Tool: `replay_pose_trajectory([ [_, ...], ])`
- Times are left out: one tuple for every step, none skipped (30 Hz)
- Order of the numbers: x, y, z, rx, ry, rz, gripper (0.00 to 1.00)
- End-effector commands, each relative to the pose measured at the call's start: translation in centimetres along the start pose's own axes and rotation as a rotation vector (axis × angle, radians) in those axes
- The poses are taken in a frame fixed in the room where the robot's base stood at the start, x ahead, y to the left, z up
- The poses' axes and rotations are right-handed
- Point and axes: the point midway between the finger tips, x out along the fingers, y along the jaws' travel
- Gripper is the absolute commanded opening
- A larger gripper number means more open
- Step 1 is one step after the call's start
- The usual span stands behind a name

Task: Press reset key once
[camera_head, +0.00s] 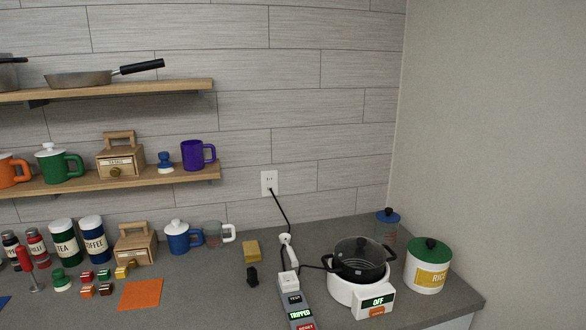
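A grey power unit (283,301) lies on the counter at the lower middle of the head view. It has a black key marked TEST (294,299), a lit green display reading TRIPPED (300,314) and a red key marked RESET (305,327). The reset key is cut by the bottom edge of the picture. A white plug (288,280) sits at the unit's far end. My gripper is not in view.
A white coil stove (345,292) reading OFF carries a black lidded pot (360,258) right of the unit. A black object (252,277), yellow sponge (251,251) and orange cloth (140,294) lie left. A cord (281,211) reaches the wall outlet (269,183).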

Motion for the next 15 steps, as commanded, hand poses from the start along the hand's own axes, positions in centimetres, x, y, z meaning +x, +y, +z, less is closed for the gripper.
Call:
replay_pose_trajectory([
  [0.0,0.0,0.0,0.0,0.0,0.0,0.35],
  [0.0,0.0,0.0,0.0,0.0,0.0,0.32],
  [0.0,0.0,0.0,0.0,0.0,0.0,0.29],
  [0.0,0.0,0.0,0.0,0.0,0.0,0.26],
  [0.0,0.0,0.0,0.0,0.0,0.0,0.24],
  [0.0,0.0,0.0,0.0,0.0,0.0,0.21],
  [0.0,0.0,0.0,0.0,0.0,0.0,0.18],
  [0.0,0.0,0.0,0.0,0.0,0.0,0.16],
  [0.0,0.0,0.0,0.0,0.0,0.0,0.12],
  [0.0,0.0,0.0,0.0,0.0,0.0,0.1],
  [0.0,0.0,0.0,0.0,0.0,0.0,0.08],
  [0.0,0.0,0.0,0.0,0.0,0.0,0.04],
  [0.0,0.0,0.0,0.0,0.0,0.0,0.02],
  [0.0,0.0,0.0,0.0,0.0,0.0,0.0],
  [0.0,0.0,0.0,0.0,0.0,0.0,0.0],
])
